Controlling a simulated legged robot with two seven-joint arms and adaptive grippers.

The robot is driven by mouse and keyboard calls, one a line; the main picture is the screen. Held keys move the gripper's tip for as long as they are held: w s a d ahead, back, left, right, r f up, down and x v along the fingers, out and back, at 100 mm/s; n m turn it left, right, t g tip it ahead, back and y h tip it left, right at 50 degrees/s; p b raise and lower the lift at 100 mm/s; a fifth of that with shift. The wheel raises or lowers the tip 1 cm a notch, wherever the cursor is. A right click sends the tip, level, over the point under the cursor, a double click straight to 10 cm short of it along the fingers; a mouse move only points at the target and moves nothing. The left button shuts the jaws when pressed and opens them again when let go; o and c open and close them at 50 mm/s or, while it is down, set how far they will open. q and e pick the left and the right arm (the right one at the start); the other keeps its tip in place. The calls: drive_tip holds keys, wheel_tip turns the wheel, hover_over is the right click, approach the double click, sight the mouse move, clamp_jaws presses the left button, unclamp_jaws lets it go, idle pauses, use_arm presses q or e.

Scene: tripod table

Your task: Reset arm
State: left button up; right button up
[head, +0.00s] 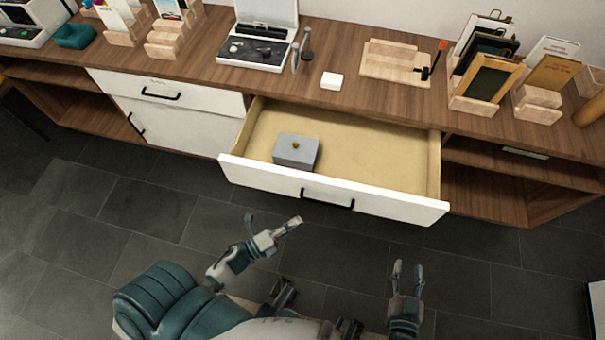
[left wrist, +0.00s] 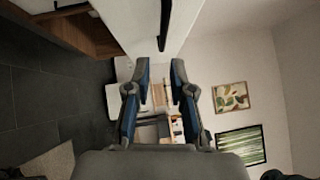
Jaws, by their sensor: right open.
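My left gripper (head: 274,221) is in front of the open drawer, over the grey tiled floor, with its fingers spread and nothing between them. In the left wrist view, its two fingers (left wrist: 160,68) stand apart and empty. My right gripper (head: 407,266) is further right, below the drawer front, with its fingers apart and empty. Both grippers look clear of the furniture in the head view. The white-fronted drawer (head: 380,165) is pulled out, with a black handle (head: 327,198). A grey box with a small knob (head: 296,151) sits inside it at the left.
The wooden counter (head: 345,45) carries an open white case (head: 256,52), a white block (head: 332,81), a wooden board (head: 394,62) and card holders (head: 484,84) at the right. A closed drawer (head: 170,92) is at the left. The floor (head: 90,225) in front is clear.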

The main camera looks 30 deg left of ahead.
use_arm(q)
drive_tip(key=shift+r, duration=0.1)
